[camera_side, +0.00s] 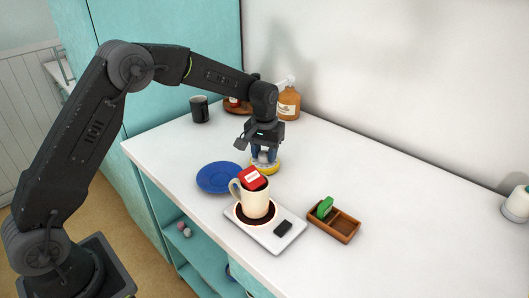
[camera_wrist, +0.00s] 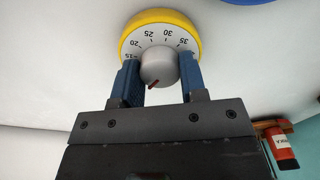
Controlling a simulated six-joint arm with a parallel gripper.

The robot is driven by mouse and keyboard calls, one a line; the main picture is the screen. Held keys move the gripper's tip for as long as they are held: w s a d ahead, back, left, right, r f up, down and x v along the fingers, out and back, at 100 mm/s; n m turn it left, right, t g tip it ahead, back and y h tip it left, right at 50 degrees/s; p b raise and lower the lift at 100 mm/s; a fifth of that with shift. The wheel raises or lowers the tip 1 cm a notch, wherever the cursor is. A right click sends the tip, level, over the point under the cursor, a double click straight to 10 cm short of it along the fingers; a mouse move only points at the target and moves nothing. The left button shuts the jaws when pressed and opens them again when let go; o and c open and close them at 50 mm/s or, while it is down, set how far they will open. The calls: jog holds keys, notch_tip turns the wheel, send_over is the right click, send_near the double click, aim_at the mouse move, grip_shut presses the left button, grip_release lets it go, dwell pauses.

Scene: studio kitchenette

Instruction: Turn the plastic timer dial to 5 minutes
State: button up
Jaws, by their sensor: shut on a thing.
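The timer (camera_side: 266,168) is a low round yellow piece standing on the white counter. In the wrist view the timer (camera_wrist: 130,30) shows a yellow rim, a white face with numbers from 15 to 35 visible, and a grey centre knob (camera_wrist: 157,66). A red mark on the knob lies on its near side, toward the lower left of the picture. My gripper (camera_wrist: 160,82) has its blue fingers on either side of the knob, shut on it. In the side view my gripper (camera_side: 264,156) points straight down over the timer. The near part of the face is hidden by the gripper.
A blue plate (camera_side: 219,177) lies left of the timer. In front stands a cream mug (camera_side: 255,203) with a red packet (camera_side: 252,178), on a pale slab (camera_side: 267,236). A wooden box (camera_side: 341,229) is to the right. A soap bottle (camera_side: 289,104) and dark cup (camera_side: 199,109) stand behind.

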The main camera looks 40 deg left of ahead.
aim_at(264, 153)
jog(key=shift+m, duration=0.7)
jog(key=o, duration=0.9)
jog(key=shift+o, duration=0.2)
jog(key=shift+r, duration=0.1)
notch_tip(264, 153, up, 14)
jog(key=shift+s, duration=0.1)
